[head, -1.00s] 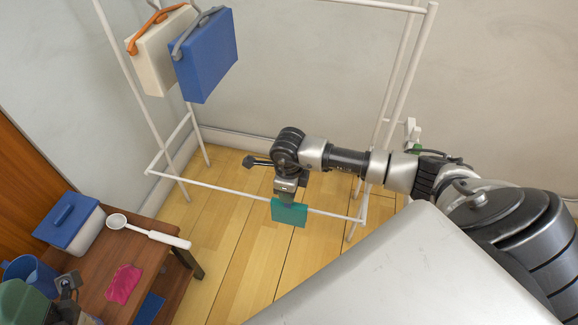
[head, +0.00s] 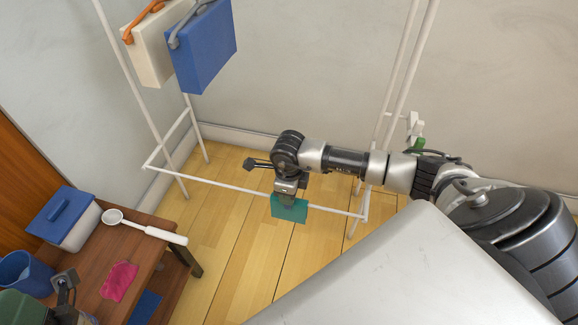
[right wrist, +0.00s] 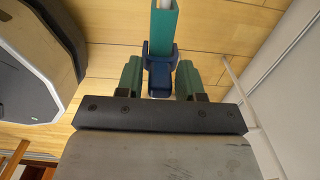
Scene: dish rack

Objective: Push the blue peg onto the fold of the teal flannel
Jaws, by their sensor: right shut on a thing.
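The teal flannel (head: 290,210) hangs folded over the low white rail of the rack. It also shows in the right wrist view (right wrist: 163,32), with the rail's white end inside its fold. My right gripper (head: 288,201) is directly above the flannel, pointing down. In the right wrist view its two green fingers (right wrist: 160,82) are shut on the blue peg (right wrist: 160,80). The peg's two prongs sit on either side of the flannel's fold. How deep they reach is hard to tell. In the head view the gripper hides the peg. My left gripper's fingers are out of view.
The white rack (head: 250,192) frames the floor area, with a cream bag (head: 150,50) and a blue bag (head: 205,50) hanging high.

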